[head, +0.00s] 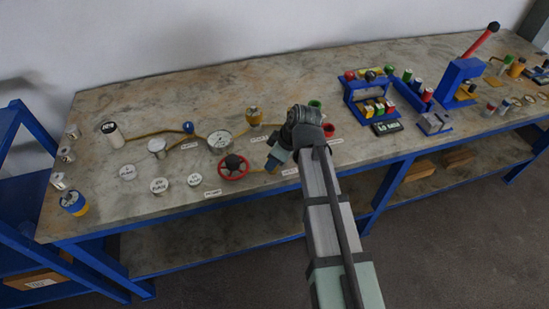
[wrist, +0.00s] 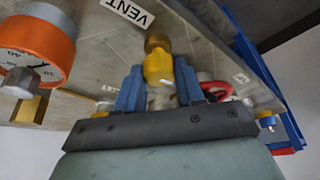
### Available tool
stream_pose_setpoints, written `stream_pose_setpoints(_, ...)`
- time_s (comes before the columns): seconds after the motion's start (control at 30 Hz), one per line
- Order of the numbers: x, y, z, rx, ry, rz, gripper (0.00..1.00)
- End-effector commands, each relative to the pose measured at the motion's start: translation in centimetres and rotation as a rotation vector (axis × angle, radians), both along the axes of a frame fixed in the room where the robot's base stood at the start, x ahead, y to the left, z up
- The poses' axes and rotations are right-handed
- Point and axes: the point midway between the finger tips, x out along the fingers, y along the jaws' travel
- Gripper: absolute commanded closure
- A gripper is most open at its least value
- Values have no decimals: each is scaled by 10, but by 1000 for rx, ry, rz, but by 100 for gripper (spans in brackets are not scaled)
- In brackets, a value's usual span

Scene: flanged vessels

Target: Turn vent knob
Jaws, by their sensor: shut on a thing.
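In the wrist view, the yellow vent knob (wrist: 159,66) sits on a brass stem below a white label (wrist: 129,12) reading VENT. My gripper (wrist: 160,84) has its two blue fingers on either side of the knob and is shut on it. In the head view my gripper (head: 276,160) is low over the bench, right of the red handwheel. There the knob between the fingers is hidden by the gripper.
A red handwheel (head: 233,167) is close on the left in the head view, with a round gauge (head: 220,141) behind it. A brass-yellow fitting (head: 253,116) stands farther back. Red and green cups and a blue rack (head: 354,105) are to the right.

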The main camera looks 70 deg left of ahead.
Motion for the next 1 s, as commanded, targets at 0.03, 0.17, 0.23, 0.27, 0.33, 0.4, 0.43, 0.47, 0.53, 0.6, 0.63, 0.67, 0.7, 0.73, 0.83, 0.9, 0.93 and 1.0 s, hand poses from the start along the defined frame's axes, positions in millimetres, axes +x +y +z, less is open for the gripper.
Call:
stream_pose_setpoints(0.03, -1, -1, 0, 1, 1, -17, 93)
stream_pose_setpoints(0.17, -1, 0, 0, 0, 1, -51, 93)
stream_pose_setpoints(0.23, -1, 0, 0, 0, 0, -61, 93)
stream_pose_setpoints(0.27, -1, 0, 0, 0, 0, -65, 93)
stream_pose_setpoints(0.33, -1, 0, 0, 0, 0, -71, 93)
stream_pose_setpoints(0.4, -1, 0, 0, 0, 0, -74, 93)
stream_pose_setpoints(0.43, -1, 0, 0, 0, 0, -74, 93)
stream_pose_setpoints(0.47, -1, 0, 0, 1, 1, -74, 93)
stream_pose_setpoints(0.53, -1, 0, 0, 1, 1, -74, 93)
stream_pose_setpoints(0.6, -1, 0, 0, 1, 1, -74, 93)
stream_pose_setpoints(0.63, -1, 0, 0, 1, 1, -74, 93)
stream_pose_setpoints(0.67, -1, 0, 0, 1, 1, -74, 93)
stream_pose_setpoints(0.7, -1, 0, 0, 1, 1, -74, 61)
stream_pose_setpoints(0.73, -1, 0, 0, 1, 1, -74, 58)
stream_pose_setpoints(0.83, -1, 0, 0, 1, 1, -73, 49)
stream_pose_setpoints(0.9, -1, 0, 0, 0, 0, -73, 42)
stream_pose_setpoints(0.93, -1, 0, 0, -1, 0, -72, 39)
stream_pose_setpoints(1.0, -1, 0, 0, -1, 0, -72, 38)
